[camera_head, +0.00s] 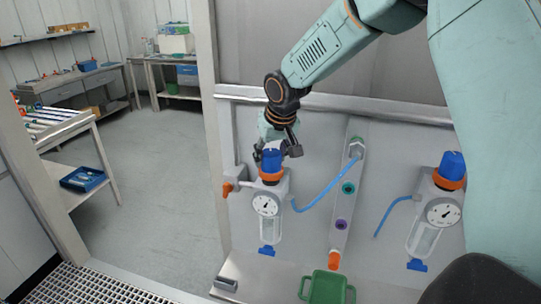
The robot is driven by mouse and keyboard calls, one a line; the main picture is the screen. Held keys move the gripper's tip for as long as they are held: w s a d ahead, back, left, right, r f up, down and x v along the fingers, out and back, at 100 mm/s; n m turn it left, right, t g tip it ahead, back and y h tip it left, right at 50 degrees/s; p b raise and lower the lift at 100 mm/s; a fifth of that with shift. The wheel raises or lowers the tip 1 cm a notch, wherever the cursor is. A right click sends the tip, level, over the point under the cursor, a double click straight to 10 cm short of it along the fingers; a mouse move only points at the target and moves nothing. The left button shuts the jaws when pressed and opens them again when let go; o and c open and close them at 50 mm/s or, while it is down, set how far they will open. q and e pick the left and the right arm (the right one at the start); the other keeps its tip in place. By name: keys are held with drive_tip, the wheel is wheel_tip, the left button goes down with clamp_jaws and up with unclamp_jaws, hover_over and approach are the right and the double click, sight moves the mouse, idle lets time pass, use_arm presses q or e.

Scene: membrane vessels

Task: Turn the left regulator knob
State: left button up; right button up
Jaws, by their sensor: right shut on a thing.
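The left regulator stands on the grey panel, with its blue knob (271,160) above an orange ring, a round gauge (265,205) and a clear bowl below. My right gripper (268,147) comes down from above and is shut on this blue knob; its dark fingers are at the knob's top and sides, and the far finger is partly hidden. A second regulator on the right has its own blue knob (453,165) and gauge (443,212); nothing touches it. My left gripper is not in view.
A blue hose (326,195) runs from the left regulator to an upright grey manifold (346,205) with coloured ports. A green container (327,288) stands on the ledge below. A horizontal rail (350,104) crosses above. Benches and open floor lie at the left.

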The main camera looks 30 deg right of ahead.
drive_tip(key=n+y, duration=0.1)
drive_tip(key=n, duration=0.2)
drive_tip(key=shift+n, duration=0.4)
drive_tip(key=n+y, duration=0.1)
drive_tip(key=n, duration=0.2)
drive_tip(key=shift+y, duration=0.4)
drive_tip(key=n+g, duration=0.1)
drive_tip(key=n, duration=0.2)
drive_tip(key=n+g+y+b, duration=0.1)
drive_tip(key=n, duration=0.2)
drive_tip(key=shift+n+y, duration=0.3)
drive_tip(key=shift+r, duration=0.1)
drive_tip(key=o, duration=1.2)
drive_tip(key=shift+s, duration=0.15)
drive_tip(key=shift+c, duration=0.2)
